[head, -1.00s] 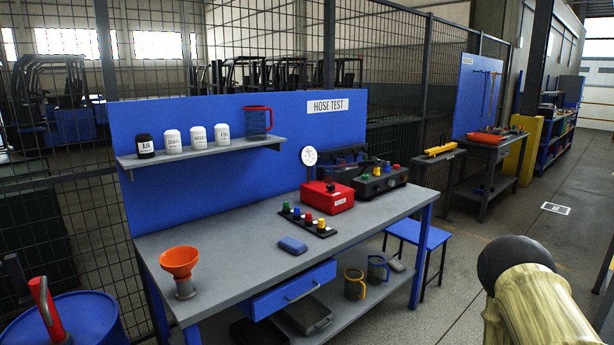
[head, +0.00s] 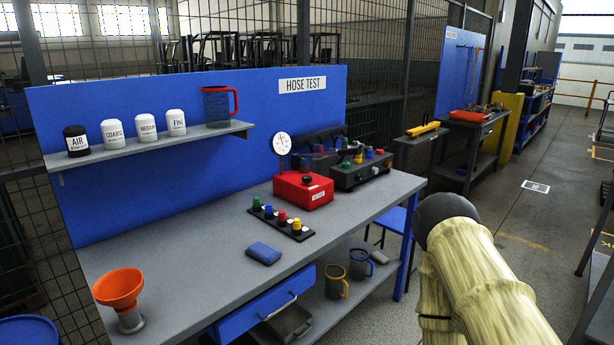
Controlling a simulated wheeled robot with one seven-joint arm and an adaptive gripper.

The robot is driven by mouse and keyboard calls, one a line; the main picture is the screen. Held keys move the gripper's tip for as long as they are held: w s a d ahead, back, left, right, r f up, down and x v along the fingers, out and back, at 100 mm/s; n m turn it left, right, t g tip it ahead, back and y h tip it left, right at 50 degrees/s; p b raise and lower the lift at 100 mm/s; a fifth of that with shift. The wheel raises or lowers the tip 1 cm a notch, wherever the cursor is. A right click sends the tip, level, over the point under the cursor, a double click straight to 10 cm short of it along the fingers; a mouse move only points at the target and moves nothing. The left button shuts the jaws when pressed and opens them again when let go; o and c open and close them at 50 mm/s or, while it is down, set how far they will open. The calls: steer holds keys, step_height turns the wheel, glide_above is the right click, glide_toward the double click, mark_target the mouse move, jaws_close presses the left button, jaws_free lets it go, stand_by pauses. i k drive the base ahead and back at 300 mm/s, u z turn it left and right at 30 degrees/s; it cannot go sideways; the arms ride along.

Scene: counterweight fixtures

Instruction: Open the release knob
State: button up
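A red box (head: 303,191) sits on the grey bench top, with a small black knob (head: 307,180) on its top face. A label on the box front is too small to read. A round white gauge (head: 282,145) stands at the box's back left. I cannot tell how the knob is turned. My arm (head: 490,280), in a cream sleeve with a dark round joint, reaches in at the lower right, well apart from the box. My gripper is not in view.
The workbench (head: 190,262) carries an orange funnel (head: 119,288), a blue cloth or pad (head: 263,253), a black strip of coloured fittings (head: 281,222) and a dark grey box (head: 358,174). A drawer (head: 262,305) stands partly out. A blue stool (head: 392,218) is by the right end.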

mark_target(306, 179)
steer(key=u, duration=0.3)
steer(key=k, duration=0.75)
steer(key=u, duration=0.6)
steer(key=k, duration=0.45)
steer(key=z, duration=0.9)
steer(key=i, duration=0.75)
steer(key=z, duration=0.8)
steer(key=i, duration=0.9)
steer(key=u, duration=0.85)
steer(key=i, duration=0.7)
steer(key=u, duration=0.75)
